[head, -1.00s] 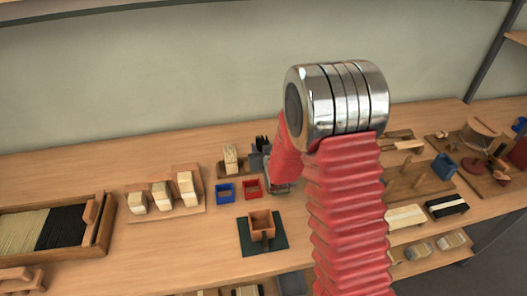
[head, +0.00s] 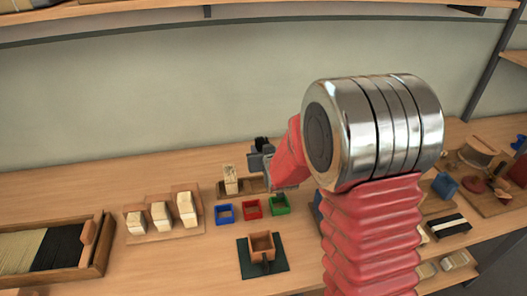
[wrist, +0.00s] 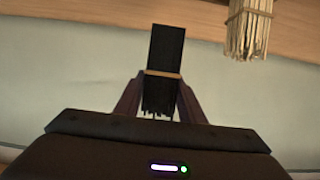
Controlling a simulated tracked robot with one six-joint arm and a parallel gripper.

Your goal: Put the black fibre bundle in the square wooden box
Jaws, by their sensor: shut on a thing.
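In the wrist view my gripper (wrist: 158,95) is shut on the black fibre bundle (wrist: 167,50), which has a tan band around its middle and loose fibres at the lower end. In the head view my gripper (head: 262,155) is above the back of the bench, with the dark bundle (head: 262,142) at its tip. The square wooden box (head: 262,246) stands on a dark green mat (head: 244,262) nearer the front, empty as far as I can see. My gripper is above and behind the box, apart from it.
Blue (head: 225,213), red (head: 252,208) and green (head: 279,204) open trays stand in a row behind the box. A pale bundle (head: 230,180) stands in a wooden holder near my gripper. At left are pale blocks (head: 160,215) and a fibre tray (head: 103,240).

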